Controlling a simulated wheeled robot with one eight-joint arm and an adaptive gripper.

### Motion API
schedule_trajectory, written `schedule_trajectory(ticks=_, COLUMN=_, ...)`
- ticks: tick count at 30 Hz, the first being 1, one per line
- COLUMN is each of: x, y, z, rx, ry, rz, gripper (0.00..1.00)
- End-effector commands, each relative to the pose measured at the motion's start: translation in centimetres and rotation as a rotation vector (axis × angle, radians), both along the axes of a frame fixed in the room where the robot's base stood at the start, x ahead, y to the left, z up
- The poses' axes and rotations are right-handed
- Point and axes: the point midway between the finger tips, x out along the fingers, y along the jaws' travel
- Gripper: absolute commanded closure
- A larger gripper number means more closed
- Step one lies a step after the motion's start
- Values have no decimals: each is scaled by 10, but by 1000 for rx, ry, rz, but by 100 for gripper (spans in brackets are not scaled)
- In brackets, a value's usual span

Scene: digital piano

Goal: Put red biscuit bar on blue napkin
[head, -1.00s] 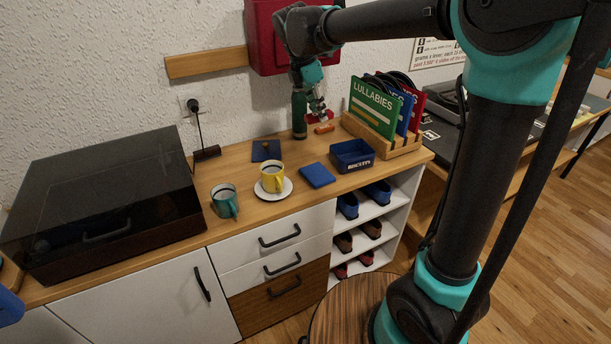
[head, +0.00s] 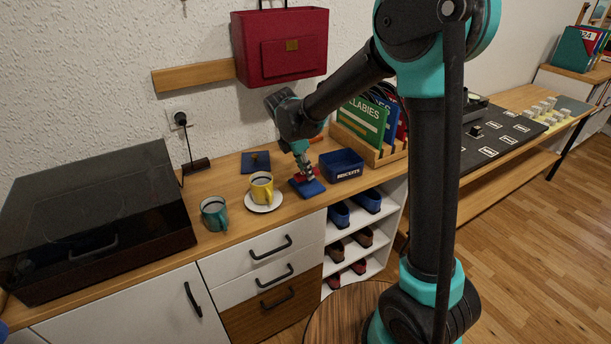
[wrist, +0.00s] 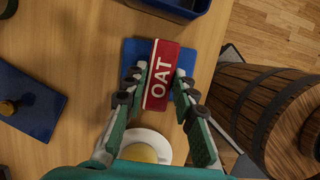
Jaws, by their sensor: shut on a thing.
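The red biscuit bar (wrist: 160,75), lettered OAT, is between my gripper's (wrist: 160,72) fingers in the wrist view. My gripper (head: 305,177) is shut on its sides and points down. The blue napkin (wrist: 186,60) lies under the bar and shows on both sides of it. In the head view the bar (head: 303,174) is over the napkin (head: 312,189), partly hidden by the fingers. I cannot tell whether the bar touches the napkin.
A blue biscuits tray (head: 341,165) stands just behind the napkin. The record rack (head: 372,151) stands at right.

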Motion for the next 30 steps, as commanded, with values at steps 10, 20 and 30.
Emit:
schedule_trajectory(ticks=10, x=0, y=0, z=-24, rx=0, ry=0, rz=0, gripper=93)
schedule_trajectory(ticks=20, x=0, y=0, z=-26, rx=0, ry=0, rz=0, gripper=57)
schedule_trajectory(ticks=30, x=0, y=0, z=-25, rx=0, ry=0, rz=0, gripper=53)
